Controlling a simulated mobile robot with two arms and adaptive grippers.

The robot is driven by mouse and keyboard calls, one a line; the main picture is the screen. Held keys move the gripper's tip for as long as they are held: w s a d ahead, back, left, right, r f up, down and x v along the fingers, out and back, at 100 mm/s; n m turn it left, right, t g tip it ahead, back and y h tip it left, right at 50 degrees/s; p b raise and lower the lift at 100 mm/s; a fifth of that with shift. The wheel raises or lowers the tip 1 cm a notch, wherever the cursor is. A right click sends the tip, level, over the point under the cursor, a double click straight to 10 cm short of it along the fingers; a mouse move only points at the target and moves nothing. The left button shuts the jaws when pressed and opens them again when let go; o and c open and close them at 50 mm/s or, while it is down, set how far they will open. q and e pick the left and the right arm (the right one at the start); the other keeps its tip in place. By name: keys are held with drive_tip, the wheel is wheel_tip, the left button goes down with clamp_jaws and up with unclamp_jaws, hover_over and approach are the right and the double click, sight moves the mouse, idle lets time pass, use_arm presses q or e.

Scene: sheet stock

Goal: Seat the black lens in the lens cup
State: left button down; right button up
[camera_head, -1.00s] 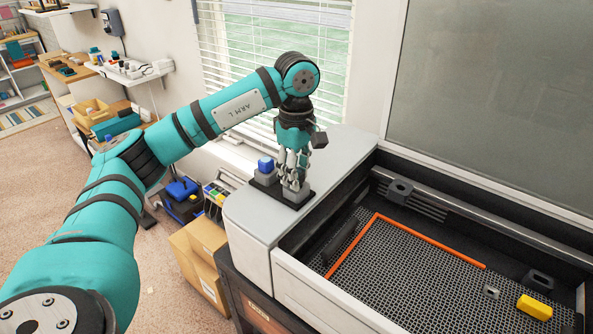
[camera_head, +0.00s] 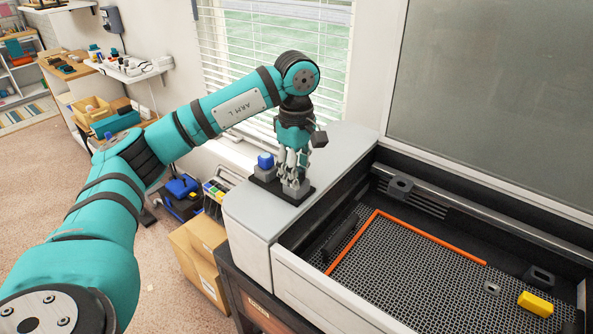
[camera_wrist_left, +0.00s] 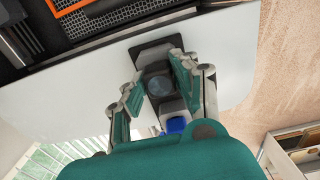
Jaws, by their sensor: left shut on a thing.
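My left gripper (camera_head: 293,178) points down at a grey block, the lens cup (camera_head: 299,191), on a black base plate (camera_head: 303,201). In the left wrist view, its fingers (camera_wrist_left: 157,88) stand either side of a dark round piece, the black lens (camera_wrist_left: 157,84). The gripper is shut on this lens, at or just above the block. I cannot tell whether the lens is fully down in the cup. The fingers hide the lens in the head view. My right gripper is not in view.
A blue piece (camera_head: 265,160) sits on a second grey block on the same plate; it also shows in the left wrist view (camera_wrist_left: 176,124). The plate lies on the grey machine's top (camera_head: 250,212). A honeycomb bed (camera_head: 410,275) with a yellow block (camera_head: 535,304) is at the right.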

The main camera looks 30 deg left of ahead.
use_arm(q)
drive_tip(key=shift+f, duration=0.2)
drive_tip(key=shift+s, duration=0.1)
drive_tip(key=shift+c, duration=1.8)
unclamp_jaws()
drive_tip(key=shift+r, duration=0.15)
drive_tip(key=shift+r+p, duration=3.1)
drive_tip(key=shift+r, duration=1.35)
drive_tip(key=shift+f, duration=0.1)
